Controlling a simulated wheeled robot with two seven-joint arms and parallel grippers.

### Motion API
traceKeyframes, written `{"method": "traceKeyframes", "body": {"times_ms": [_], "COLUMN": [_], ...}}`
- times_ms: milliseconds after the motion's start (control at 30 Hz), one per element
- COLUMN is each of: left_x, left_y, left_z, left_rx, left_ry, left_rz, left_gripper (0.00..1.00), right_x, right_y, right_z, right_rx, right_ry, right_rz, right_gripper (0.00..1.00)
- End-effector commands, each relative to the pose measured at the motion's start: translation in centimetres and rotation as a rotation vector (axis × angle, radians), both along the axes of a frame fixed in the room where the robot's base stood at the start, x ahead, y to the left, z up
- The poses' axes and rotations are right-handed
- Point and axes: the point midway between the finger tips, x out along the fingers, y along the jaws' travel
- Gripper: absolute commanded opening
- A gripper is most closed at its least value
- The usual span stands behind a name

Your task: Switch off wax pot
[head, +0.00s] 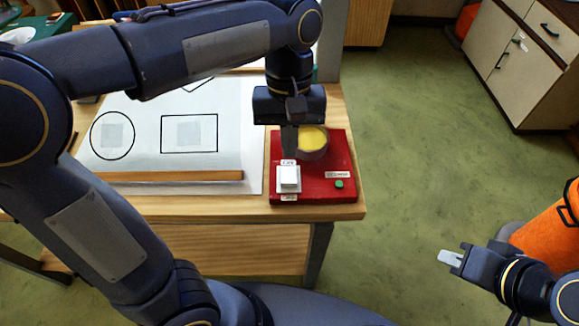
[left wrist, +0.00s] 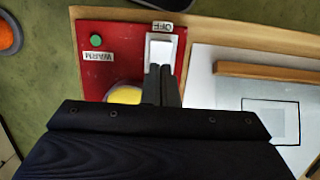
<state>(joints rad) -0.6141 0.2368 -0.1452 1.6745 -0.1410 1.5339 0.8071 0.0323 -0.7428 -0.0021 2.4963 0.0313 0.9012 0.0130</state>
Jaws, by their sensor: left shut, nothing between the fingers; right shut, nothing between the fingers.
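The wax pot (head: 314,141) holds yellow wax and stands on a red base (head: 312,190) at the table's right end. It also shows partly in the left wrist view (left wrist: 124,96). A white rocker switch (head: 289,177) sits on the base, with a label at each end; the end nearer the table's front edge reads OFF in the left wrist view (left wrist: 162,27). A green light (head: 339,184) sits beside a WARM label. My left gripper (head: 290,152) is shut and points down; its fingertips (left wrist: 161,68) overlap the switch's far end, contact unclear. My right gripper (head: 450,258) is shut and empty, away from the table.
A white sheet (head: 150,165) with black outlined shapes lies left of the base, with a wooden strip (head: 165,176) along its front. An orange container (head: 550,235) stands near my right arm. A cabinet (head: 515,60) stands at the back right. Green floor between is clear.

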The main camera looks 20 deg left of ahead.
Motion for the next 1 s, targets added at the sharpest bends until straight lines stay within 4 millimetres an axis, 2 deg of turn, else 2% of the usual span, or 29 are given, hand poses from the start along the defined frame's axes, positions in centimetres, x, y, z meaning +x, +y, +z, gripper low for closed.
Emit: {"method": "traceKeyframes", "body": {"times_ms": [33,100,300,467,800,967,1000], "left_x": [-0.3,-0.5,-0.9,-1.1,-1.1,-1.9,-1.8], "left_y": [0.0,-0.1,-0.3,-0.3,-0.3,-0.6,-0.5], "left_z": [-1.3,-2.5,-4.9,-5.5,-5.7,-7.0,-6.7], "left_rx": [0.002,0.001,0.001,0.0,0.002,0.042,0.049], "left_ry": [0.004,0.002,0.001,0.001,-0.008,-0.15,-0.163], "left_rz": [-0.001,-0.001,0.0,-0.001,-0.002,-0.009,-0.004], "left_gripper": [0.0,0.0,0.0,0.0,0.0,0.0,0.0], "right_x": [0.0,0.0,0.0,0.0,0.0,0.0,0.0], "right_y": [0.0,0.0,0.0,0.0,0.0,0.0,0.0], "right_z": [-0.3,-0.4,-0.7,-0.7,-0.9,-2.4,-2.1], "right_rx": [0.0,0.0,0.0,0.0,0.0,0.0,0.0], "right_ry": [0.0,0.0,0.0,0.0,0.0,0.0,0.0], "right_rz": [0.0,0.0,0.0,0.0,0.0,0.0,0.0], "right_gripper": [0.0,0.0,0.0,0.0,0.0,0.0,0.0]}}
